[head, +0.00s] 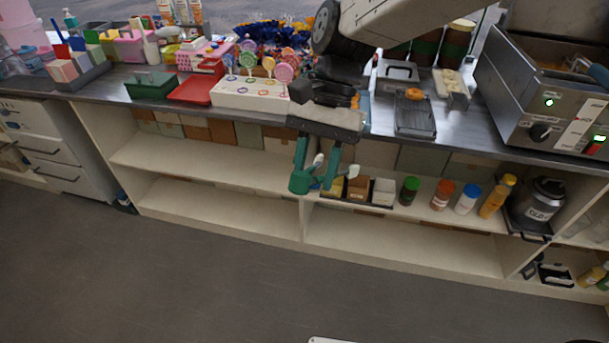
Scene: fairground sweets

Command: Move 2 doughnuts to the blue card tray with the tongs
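My gripper (315,182) hangs in front of the counter's front edge, its two green fingers pointing down and spread apart. I see nothing held between them. A small orange-brown ring, seemingly a doughnut (414,94), is at the back end of a dark wire rack (415,116) on the counter, right of my gripper. A thin blue edge (365,106) shows just right of my gripper's body. It may be part of the blue card tray, but my arm hides most of that spot. I cannot make out the tongs or a second doughnut.
A steel fryer-like machine (545,100) stands right on the counter (455,130). A white lollipop stand (250,97), red tray (195,90) and green box (151,86) stand left. Bottles and small boxes fill the shelf behind and right of my fingers. The floor (180,275) in front is clear.

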